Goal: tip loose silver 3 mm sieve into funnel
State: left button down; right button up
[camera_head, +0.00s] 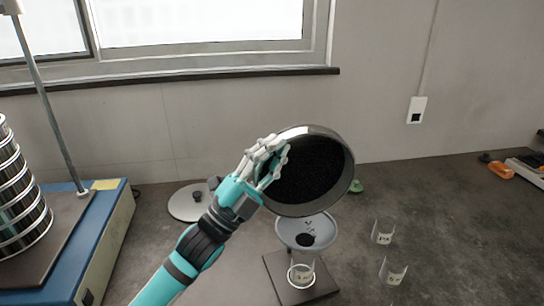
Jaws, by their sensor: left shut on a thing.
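My left gripper (268,161) comes in from the left and is shut on the rim of the round silver sieve (347,165). The sieve is tilted steeply above the funnel, with its dark inside facing me. The wide pale funnel (322,229) is below the sieve's lower rim, with a dark patch and a few specks in it. A clear beaker (303,272) with a white label stands under the funnel on a dark square base. The sieve hides the funnel's back edge. My right gripper is out of view.
A sieve stack (18,190) stands on the blue shaker (100,240) at the left. A round lid (186,208) lies behind my arm. Two labelled beakers (382,232) (393,271) stand at the right. Orange and grey items are at the far right. The right of the bench is mostly clear.

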pick_arm(q)
jog(key=shift+s+d+f+m+g+h+b, duration=0.15)
jog(key=shift+s+m+g+h+b, duration=0.7)
jog(key=shift+m, duration=0.35)
jog(key=shift+s+d+f+m+g+h+b, duration=0.1)
jog(key=shift+s+d+m+g+h+b, duration=0.1)
jog(key=shift+s+m+g+h+b, duration=0.7)
jog(key=shift+s+d+f+m+g+h+b, duration=0.15)
jog(key=shift+s+m+g+h+b, duration=0.35)
jog(key=shift+m+g, duration=0.75)
jog(key=shift+m+t, duration=0.25)
jog(key=shift+t, duration=0.05)
jog(key=w+n+t+y+p, duration=0.1)
jog(key=n+t+p, duration=0.1)
jog(key=w+a+r+n+t+y+p, duration=0.1)
jog(key=w+n+t+y+p, duration=0.1)
jog(key=n, duration=0.1)
jog(key=w+n+t+y+p, duration=0.2)
jog(key=n, duration=0.1)
jog(key=shift+w+a+r+p, duration=0.15)
jog(key=shift+w+r+p, duration=0.1)
jog(key=shift+r+p, duration=0.1)
jog(key=shift+w+f+n+y, duration=0.15)
jog(key=shift+n+y, duration=0.1)
jog(key=shift+n, duration=0.15)
